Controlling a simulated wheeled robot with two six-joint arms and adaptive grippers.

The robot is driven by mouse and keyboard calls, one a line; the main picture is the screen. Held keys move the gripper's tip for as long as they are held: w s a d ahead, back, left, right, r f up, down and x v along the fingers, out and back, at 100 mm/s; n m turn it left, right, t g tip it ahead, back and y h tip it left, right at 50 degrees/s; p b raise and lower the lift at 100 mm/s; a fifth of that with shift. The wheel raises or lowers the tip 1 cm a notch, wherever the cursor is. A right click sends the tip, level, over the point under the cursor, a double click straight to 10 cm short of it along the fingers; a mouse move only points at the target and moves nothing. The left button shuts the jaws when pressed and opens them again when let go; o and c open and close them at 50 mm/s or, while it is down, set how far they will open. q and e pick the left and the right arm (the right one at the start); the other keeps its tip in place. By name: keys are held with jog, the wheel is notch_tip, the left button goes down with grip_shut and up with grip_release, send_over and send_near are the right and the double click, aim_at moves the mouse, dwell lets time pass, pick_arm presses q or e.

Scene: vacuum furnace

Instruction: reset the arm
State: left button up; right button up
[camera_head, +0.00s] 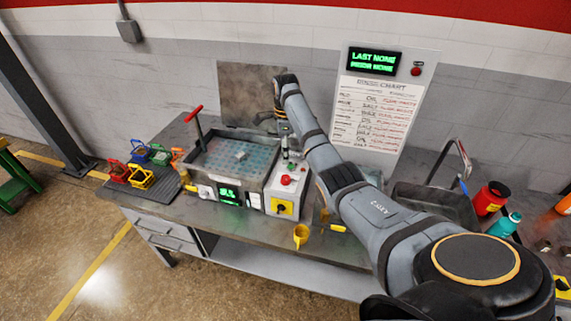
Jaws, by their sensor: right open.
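My right arm (375,215) reaches in from the lower right across the workbench. Its wrist bends down near the back of the bench. My right gripper (289,158) is small in the picture and points down beside the right side of the tray-topped machine (233,158). It is open, and I see nothing held in it. Whether it touches anything is too small to tell. My left arm and gripper are not in view.
The machine has a red-handled lever (196,125) and a red button (286,180). Small coloured baskets (140,176) stand on the left. A chart panel (375,112) stands behind my arm. A yellow cup (301,235) is at the front edge. A red container (490,199) and teal bottle (505,225) stand right.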

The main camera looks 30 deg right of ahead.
jog(key=shift+r, duration=0.7)
